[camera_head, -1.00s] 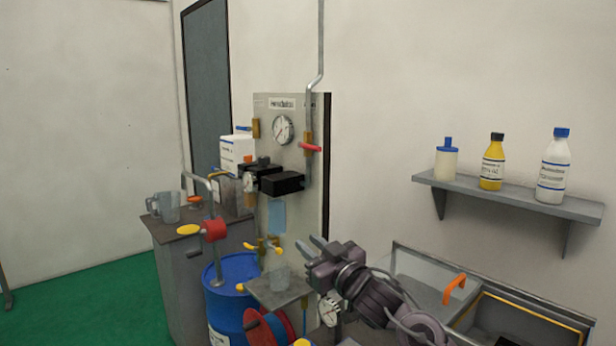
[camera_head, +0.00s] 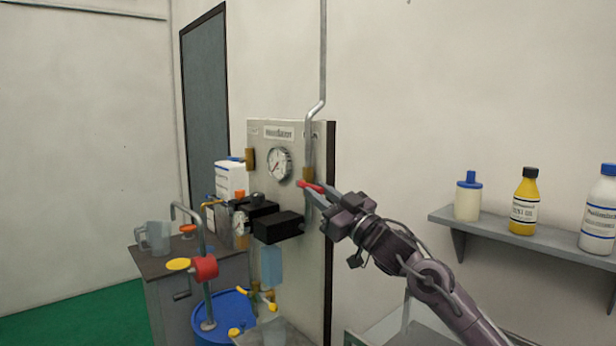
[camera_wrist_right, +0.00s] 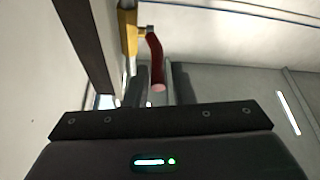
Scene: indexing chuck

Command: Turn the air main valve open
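The air main valve has a red lever handle (camera_head: 311,187) on a brass body (camera_head: 309,174), set in the grey pipe at the right edge of the upright panel. The handle sticks out to the right, sloping slightly down. My right gripper (camera_head: 314,196) is at the handle, its fingers pointing left and up toward the valve. In the right wrist view, the handle (camera_wrist_right: 155,62) hangs from the brass body (camera_wrist_right: 128,30), and its free end lies between the two spread fingers (camera_wrist_right: 160,88). I cannot tell whether either finger touches it. My left gripper is out of view.
The panel (camera_head: 290,150) carries a round gauge (camera_head: 279,163) and black boxes (camera_head: 279,227) left of the gripper. A wall shelf (camera_head: 520,236) with bottles is at the right.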

